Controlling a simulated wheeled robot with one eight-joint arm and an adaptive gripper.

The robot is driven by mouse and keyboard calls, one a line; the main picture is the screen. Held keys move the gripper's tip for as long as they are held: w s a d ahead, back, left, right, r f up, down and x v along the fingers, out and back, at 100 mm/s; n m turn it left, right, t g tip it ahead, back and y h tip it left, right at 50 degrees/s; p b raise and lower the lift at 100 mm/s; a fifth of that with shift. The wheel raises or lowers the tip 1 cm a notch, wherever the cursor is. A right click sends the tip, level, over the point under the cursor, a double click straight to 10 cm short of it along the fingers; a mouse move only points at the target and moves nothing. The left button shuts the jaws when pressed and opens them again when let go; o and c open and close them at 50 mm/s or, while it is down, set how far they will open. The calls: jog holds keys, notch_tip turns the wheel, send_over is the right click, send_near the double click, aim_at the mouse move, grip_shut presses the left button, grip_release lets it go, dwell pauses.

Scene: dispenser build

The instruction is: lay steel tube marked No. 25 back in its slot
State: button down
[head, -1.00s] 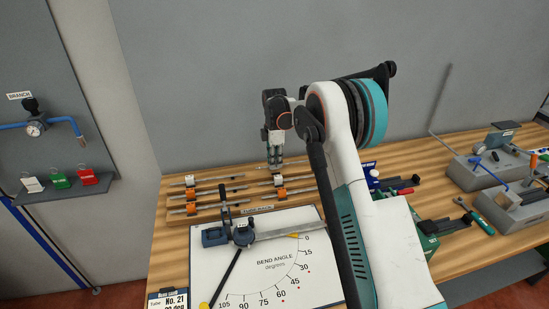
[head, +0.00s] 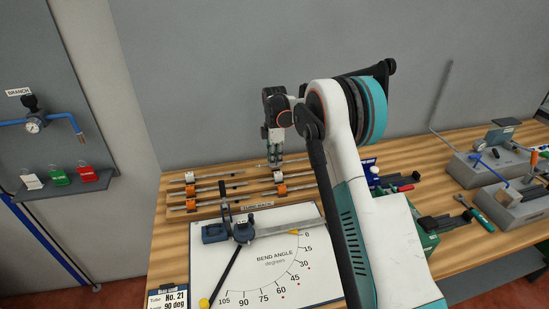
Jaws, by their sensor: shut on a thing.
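The tube rack (head: 258,206) lies on the bench behind the bend-angle board and bears several thin steel tubes in rows, with white and orange marks. My gripper (head: 275,164) points down at the rack's back edge and is shut on a thin steel tube (head: 296,160), which runs sideways through the jaws. The tube is at or just above the rack's back row; I cannot tell whether it touches the rack. Its number is too small to read. My arm hides the rack's right end.
The bend-angle board (head: 280,262) with a blue bender (head: 215,233) and its long black handle lies in front of the rack. Grey fixtures (head: 480,172) stand at the right. The wall is close behind.

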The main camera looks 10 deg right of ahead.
jog(key=shift+f+b, duration=0.35)
jog(key=shift+f, duration=0.2)
jog(key=c, duration=1.4)
grip_release()
jog(key=shift+o, duration=0.3)
jog(key=shift+r, duration=0.1)
jog(key=shift+r+p, duration=1.5)
jog(key=shift+r, duration=1.9)
